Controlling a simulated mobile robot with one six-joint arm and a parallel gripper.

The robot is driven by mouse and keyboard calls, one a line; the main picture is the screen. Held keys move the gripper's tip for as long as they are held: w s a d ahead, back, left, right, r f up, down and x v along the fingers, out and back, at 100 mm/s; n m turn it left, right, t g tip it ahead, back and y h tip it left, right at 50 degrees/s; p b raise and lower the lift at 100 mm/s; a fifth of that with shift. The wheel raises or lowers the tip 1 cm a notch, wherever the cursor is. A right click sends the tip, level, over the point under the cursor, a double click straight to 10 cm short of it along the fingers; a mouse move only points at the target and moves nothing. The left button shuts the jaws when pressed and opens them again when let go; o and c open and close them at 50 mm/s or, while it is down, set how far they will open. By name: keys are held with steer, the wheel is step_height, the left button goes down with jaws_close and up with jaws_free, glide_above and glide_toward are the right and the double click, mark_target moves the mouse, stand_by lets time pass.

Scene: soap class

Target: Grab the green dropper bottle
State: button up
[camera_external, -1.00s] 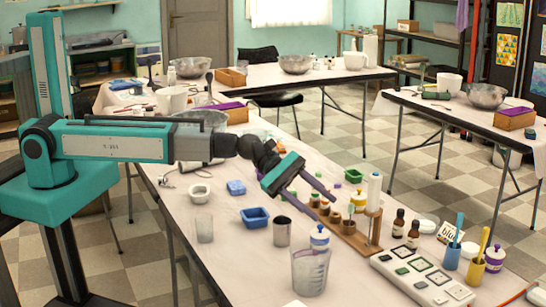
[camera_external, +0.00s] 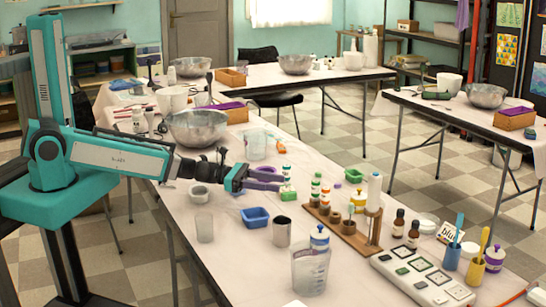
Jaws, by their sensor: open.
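A small bottle with green and white parts (camera_external: 286,171) stands upright on the near table, left of the wooden rack. A low green piece (camera_external: 288,195) shows just in front of its foot; I cannot tell if it belongs to the bottle. My gripper (camera_external: 280,181) is low and level, its purple fingers pointing right. The fingers are open and their tips are at or very close to the bottle. Whether they touch or straddle it cannot be told. More small banded bottles (camera_external: 315,187) stand in the wooden rack (camera_external: 345,232) further right.
A clear beaker (camera_external: 256,146) and a steel bowl (camera_external: 197,127) stand behind. A white swatch board (camera_external: 420,278) lies at right.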

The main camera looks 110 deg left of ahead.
steer(key=shift+n+y, duration=0.6)
steer(key=shift+n, duration=0.1)
steer(key=s+a, duration=0.2)
steer(key=s, duration=0.1)
steer(key=shift+a+f, duration=0.25)
steer(key=shift+f, duration=0.1)
steer(key=shift+w+f+b, duration=0.15)
steer(key=shift+w+b, duration=0.1)
steer(key=shift+b, duration=0.35)
steer(key=shift+w+b, duration=0.25)
steer(key=shift+b, duration=0.35)
steer(key=w+b, duration=0.1)
steer(key=b, duration=0.1)
steer(key=shift+w+a+b, duration=0.1)
steer(key=shift+b, duration=0.2)
steer(key=shift+w+b, duration=0.35)
steer(key=shift+b, duration=0.5)
steer(key=shift+w+a+p, duration=0.2)
steer(key=shift+w+p, duration=0.1)
steer(key=shift+w, duration=1.15)
steer(key=shift+w+a+p, duration=0.2)
steer(key=shift+w+p, duration=0.1)
steer(key=shift+w, duration=1.1)
